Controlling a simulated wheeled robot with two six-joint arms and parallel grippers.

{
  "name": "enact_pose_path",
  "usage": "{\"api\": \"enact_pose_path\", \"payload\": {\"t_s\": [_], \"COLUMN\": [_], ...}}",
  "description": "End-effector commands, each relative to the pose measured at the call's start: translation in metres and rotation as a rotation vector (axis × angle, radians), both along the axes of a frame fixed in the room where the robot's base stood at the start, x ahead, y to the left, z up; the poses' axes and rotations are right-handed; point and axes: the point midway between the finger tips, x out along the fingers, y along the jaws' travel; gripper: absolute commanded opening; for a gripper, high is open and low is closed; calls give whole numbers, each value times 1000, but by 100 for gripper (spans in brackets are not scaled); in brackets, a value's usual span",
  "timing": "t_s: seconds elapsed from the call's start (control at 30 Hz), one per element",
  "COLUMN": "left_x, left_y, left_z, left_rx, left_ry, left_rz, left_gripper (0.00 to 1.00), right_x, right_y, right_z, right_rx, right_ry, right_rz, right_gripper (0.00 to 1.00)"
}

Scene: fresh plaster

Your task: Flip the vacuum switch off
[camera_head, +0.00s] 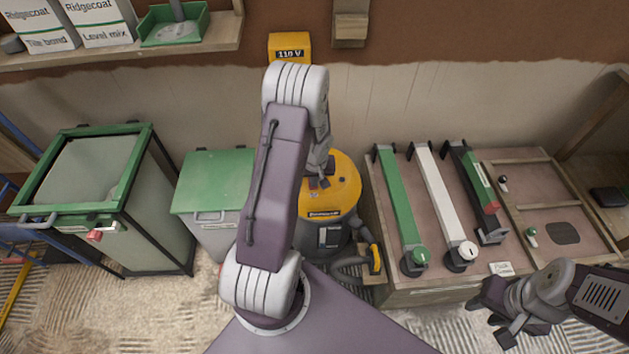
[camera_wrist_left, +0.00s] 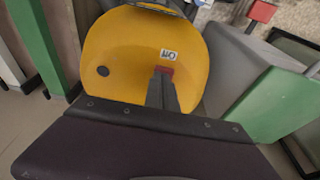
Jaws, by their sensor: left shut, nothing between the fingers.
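The vacuum (camera_head: 345,187) stands behind my left arm in the head view, with a yellow lid and a dark body. In the left wrist view its yellow lid (camera_wrist_left: 128,55) fills the middle. A small red switch (camera_wrist_left: 167,70) sits on the lid beside a white label (camera_wrist_left: 168,55). My left gripper (camera_head: 317,186) is shut and empty, down at the lid. Its fingers (camera_wrist_left: 161,88) reach the switch and partly hide it; I cannot tell whether they touch it or which way it is set. My right gripper (camera_head: 492,318) is open and empty at the lower right.
A green-lidded bin (camera_head: 212,185) stands left of the vacuum. A bench (camera_head: 440,292) with green, white and dark long tools stands to its right. A yellow 110 V box (camera_head: 290,46) is on the wall behind. A hose and handle (camera_head: 375,258) lie at the vacuum's front.

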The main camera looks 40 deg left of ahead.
Motion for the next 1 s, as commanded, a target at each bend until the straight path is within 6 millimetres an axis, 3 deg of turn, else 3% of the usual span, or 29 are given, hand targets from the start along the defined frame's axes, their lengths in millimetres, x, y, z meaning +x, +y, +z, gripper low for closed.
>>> {"api": "enact_pose_path", "payload": {"t_s": [0.53,0.83,1.0], "left_x": [10,11,13], "left_y": [9,10,9], "left_z": [9,7,27], "left_rx": [0,0,0], "left_ry": [0,0,-1], "left_rz": [0,0,-1], "left_gripper": [0,0,0], "right_x": [0,0,0], "right_y": [0,0,0], "right_z": [22,22,40], "right_rx": [0,0,0], "right_ry": [0,0,0], "right_rz": [0,0,0], "right_gripper": [36,36,36]}}
